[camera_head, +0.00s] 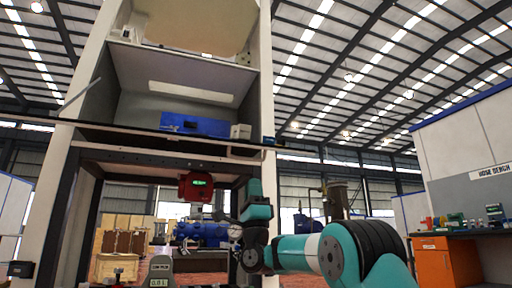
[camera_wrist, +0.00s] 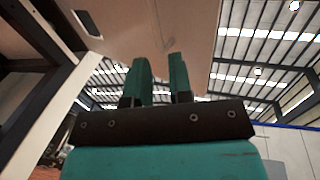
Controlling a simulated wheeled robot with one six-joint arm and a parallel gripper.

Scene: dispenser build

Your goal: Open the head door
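The dispenser is a tall cabinet with pale posts (camera_head: 57,190) at the left and middle of the head view. Its upper bay (camera_head: 190,75) shows grey inner walls, with a beige panel (camera_head: 200,22) above; I cannot tell for sure whether this panel is the head door. My gripper (camera_head: 256,188) is low in front of the cabinet's right side. In the wrist view my gripper (camera_wrist: 161,75) has two teal fingers apart, with nothing between them. A beige panel (camera_wrist: 200,30) with a dark slot lies beyond the fingers; contact is not visible.
A blue unit (camera_head: 195,124) sits on the bay's floor. A dark ledge crosses the cabinet below it, and a red device (camera_head: 195,187) with a green display hangs underneath. An orange cabinet (camera_head: 446,262) and a workbench stand at right. Open space lies between them.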

